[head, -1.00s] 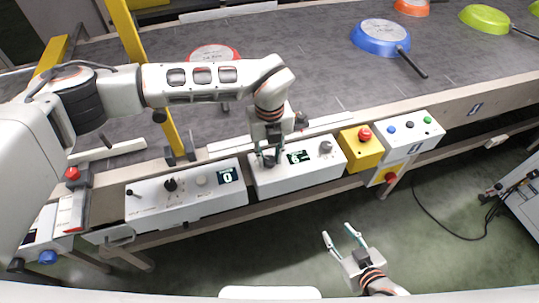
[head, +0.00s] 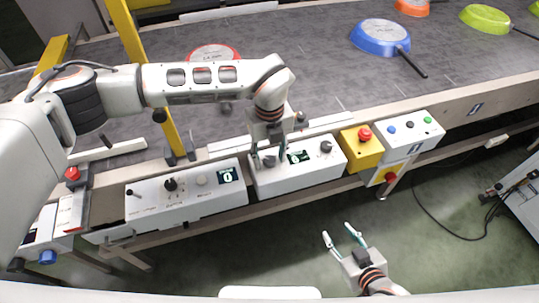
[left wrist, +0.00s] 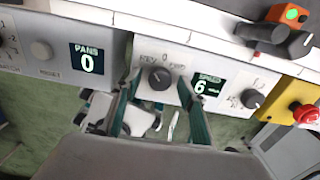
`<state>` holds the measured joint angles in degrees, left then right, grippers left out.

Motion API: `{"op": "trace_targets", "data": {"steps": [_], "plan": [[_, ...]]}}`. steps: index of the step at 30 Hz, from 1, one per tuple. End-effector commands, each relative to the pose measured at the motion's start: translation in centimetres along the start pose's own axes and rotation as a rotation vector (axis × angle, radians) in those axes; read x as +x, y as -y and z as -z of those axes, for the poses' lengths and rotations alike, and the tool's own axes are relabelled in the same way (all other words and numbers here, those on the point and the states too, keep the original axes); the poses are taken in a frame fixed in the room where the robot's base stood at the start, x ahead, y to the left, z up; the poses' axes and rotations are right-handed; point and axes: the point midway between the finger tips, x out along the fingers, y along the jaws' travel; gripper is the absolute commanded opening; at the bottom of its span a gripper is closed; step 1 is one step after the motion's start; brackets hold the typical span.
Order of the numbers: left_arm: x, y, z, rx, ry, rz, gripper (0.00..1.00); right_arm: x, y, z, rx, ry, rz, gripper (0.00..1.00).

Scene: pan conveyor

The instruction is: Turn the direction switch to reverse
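The direction switch is a dark round knob (left wrist: 160,78) with REV to its upper left, 0 above and a partly hidden label to its right. It also shows in the head view (head: 269,161), on the white control box (head: 300,176). I cannot tell for sure which mark its pointer faces. My left gripper (head: 269,158) is over the box with its fingers spread on both sides of the knob; in the left wrist view a gap shows between each finger and the knob. My right gripper (head: 343,237) is open and empty, low in front of the conveyor.
The speed display (left wrist: 208,84) reads 6, with a speed knob (head: 326,147) beside it. A yellow box with a red emergency button (head: 364,133) stands to the right. The pans counter box (head: 190,195) is to the left and reads 0. Several pans, one blue (head: 380,37), lie on the belt.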

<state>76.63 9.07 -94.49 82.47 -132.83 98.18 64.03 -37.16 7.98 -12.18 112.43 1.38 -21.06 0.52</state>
Motion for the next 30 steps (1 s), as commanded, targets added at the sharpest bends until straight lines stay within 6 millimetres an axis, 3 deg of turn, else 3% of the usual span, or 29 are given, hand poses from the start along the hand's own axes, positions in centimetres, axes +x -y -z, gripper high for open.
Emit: {"op": "trace_targets", "data": {"steps": [8, 21, 30], "plan": [[-1.2, 0.1, -0.1, 0.001, 0.002, 0.002, 0.41, 0.0, -0.1, -0.1, -0.002, 0.002, -0.001, 0.40], [-9.5, 0.0, -0.1, 0.000, 0.003, 0.001, 0.41, 0.0, 0.0, 0.0, -0.001, 0.001, 0.000, 0.40], [-12.0, 0.0, 0.0, 0.001, 0.000, 0.001, 0.41, 0.0, 0.0, 0.0, 0.000, 0.001, 0.000, 0.40]]}}
